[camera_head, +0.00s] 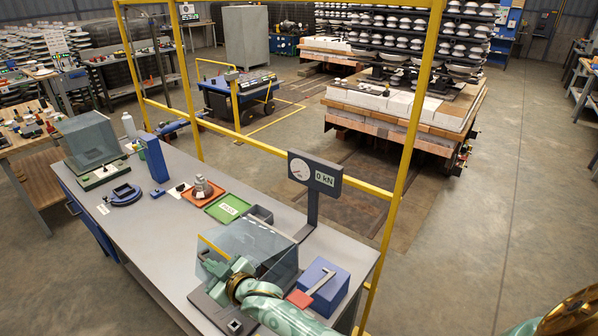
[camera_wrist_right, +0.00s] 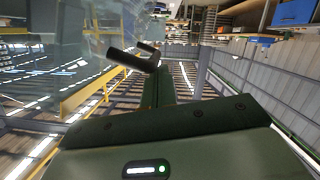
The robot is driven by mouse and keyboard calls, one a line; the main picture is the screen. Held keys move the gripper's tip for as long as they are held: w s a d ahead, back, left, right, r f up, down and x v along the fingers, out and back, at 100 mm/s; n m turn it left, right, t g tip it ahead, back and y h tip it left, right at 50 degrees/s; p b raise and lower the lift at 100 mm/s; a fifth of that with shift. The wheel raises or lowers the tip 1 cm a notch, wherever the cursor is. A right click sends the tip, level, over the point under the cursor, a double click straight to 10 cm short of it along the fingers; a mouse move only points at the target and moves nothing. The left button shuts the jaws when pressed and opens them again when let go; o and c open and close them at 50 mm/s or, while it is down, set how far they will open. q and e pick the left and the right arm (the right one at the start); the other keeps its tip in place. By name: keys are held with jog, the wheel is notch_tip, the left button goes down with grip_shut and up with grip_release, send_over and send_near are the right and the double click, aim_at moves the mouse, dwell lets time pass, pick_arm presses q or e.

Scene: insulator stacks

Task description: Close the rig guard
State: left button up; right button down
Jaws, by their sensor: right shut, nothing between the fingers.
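The rig guard (camera_head: 268,243) is a clear, greyish box-like cover at the near end of the grey bench, beside the gauge reading 0 kN (camera_head: 315,174). It looks tilted, but I cannot tell how far it stands open. A yellow bar (camera_head: 213,247) runs along its left side; a yellow bar (camera_wrist_right: 80,97) and a clear panel also show in the right wrist view. My right gripper (camera_head: 212,266) is at the guard's near left side, shut and empty. Its dark fingers (camera_wrist_right: 134,58) show in the wrist view near the panel; contact is unclear. My left gripper is out of view.
A blue box with a red-ended lever (camera_head: 324,284) stands right of the guard. A green tray (camera_head: 227,208), an orange tray (camera_head: 188,193) and another clear cover (camera_head: 88,139) are farther along the bench (camera_head: 150,238). A yellow frame (camera_head: 398,200) rises behind it.

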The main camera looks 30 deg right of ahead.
notch_tip(320, 180, down, 9)
jog(key=n+b, duration=0.2)
jog(key=b, duration=0.4)
jog(key=shift+s+a+t+h, duration=0.2)
jog(key=shift+a+t+h, duration=0.1)
jog(key=shift+a+h, duration=0.15)
